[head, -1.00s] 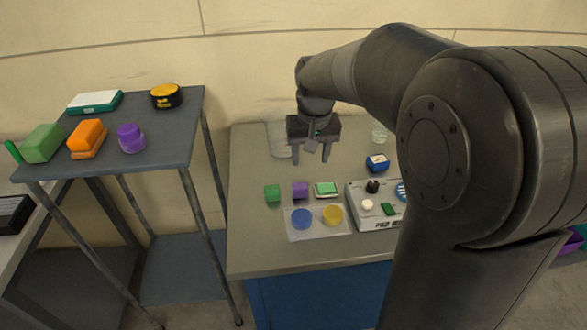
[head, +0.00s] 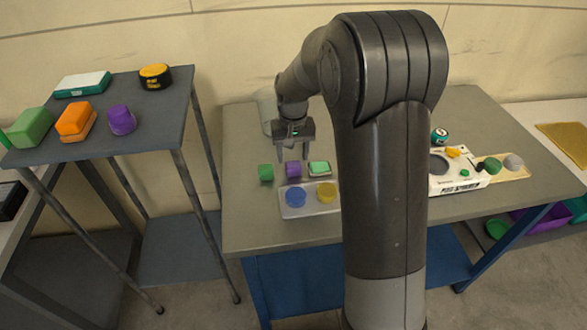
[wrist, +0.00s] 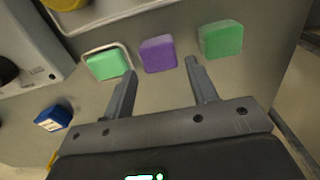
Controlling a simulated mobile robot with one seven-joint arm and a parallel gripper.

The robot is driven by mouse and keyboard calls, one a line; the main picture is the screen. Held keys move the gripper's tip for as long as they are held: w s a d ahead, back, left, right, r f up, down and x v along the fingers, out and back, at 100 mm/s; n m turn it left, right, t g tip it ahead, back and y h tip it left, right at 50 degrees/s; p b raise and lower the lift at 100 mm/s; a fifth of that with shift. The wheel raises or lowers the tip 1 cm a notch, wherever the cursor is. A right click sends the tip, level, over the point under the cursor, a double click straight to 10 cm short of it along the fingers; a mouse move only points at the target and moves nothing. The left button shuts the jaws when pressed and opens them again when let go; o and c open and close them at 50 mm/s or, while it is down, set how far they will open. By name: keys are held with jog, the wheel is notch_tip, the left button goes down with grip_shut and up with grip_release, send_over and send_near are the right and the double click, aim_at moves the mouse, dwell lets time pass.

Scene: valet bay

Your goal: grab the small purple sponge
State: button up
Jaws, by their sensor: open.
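The small purple sponge (head: 293,169) is a block on the grey table, between a green block (head: 265,172) on its left and a light green sponge in a pale tray (head: 320,168) on its right. My gripper (head: 293,157) is open and empty, pointing down just behind the purple sponge in the head view. In the wrist view, the purple sponge (wrist: 158,54) shows between and just beyond the fingertips of my gripper (wrist: 161,70). I cannot tell the exact height of the fingertips over it.
A clear tray (head: 310,207) with a blue disc and a yellow disc lies in front of the sponges. My arm hides part of the table's middle. A grey side stand (head: 150,120) at left holds a larger purple item (head: 121,120), an orange block and a green block.

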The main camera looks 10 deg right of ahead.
aim_at(293, 164)
notch_tip(293, 164, down, 4)
jog(key=shift+s+f, duration=0.15)
jog(key=shift+f, duration=0.1)
jog(key=c, duration=0.7)
jog(key=shift+r, duration=0.1)
